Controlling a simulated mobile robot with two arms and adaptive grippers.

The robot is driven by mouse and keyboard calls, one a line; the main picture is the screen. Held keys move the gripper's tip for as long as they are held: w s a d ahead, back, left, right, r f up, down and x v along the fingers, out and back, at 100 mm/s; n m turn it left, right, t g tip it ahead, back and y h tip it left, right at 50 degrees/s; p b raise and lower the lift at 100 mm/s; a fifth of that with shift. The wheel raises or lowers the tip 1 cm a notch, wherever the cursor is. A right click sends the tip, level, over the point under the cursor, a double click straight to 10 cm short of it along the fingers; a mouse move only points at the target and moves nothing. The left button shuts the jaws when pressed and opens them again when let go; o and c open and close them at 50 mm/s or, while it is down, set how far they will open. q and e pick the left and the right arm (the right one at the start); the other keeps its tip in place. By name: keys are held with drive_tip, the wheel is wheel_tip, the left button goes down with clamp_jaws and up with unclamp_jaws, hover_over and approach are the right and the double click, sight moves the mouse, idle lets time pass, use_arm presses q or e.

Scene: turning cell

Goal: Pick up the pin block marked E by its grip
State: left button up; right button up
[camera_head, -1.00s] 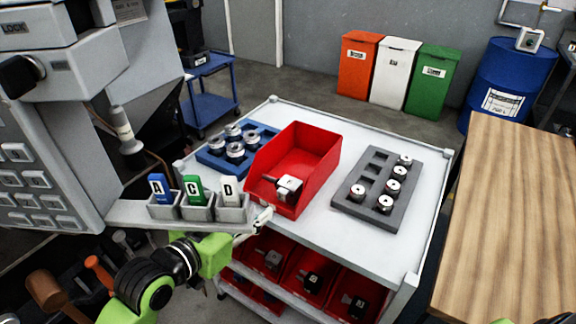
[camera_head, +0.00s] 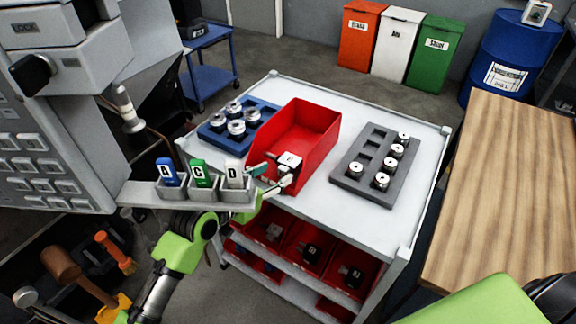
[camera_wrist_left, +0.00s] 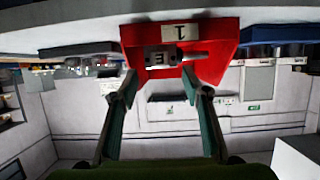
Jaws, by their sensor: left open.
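The pin block marked E (camera_head: 289,161) is a pale block with a dark shaft lying in the front of the red bin (camera_head: 323,142). My left gripper (camera_head: 268,178) is open and empty at the bin's front left corner, just short of the block. In the left wrist view the gripper (camera_wrist_left: 165,95) has its two teal fingers spread apart, with the block beyond and between them. My right gripper is out of view.
A blue tray (camera_head: 213,140) and a grey tray (camera_head: 351,179) hold round parts on the cart. Bare white cart top lies between bin and grey tray.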

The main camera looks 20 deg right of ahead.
sight(282, 169)
use_arm(q)
drive_tip(key=shift+p+x, duration=0.55)
drive_tip(key=shift+x, duration=1.9)
drive_tip(key=shift+a, duration=0.1)
clamp_jaws()
drive_tip(key=shift+w+r, duration=0.1)
drive_tip(key=shift+r, duration=0.15)
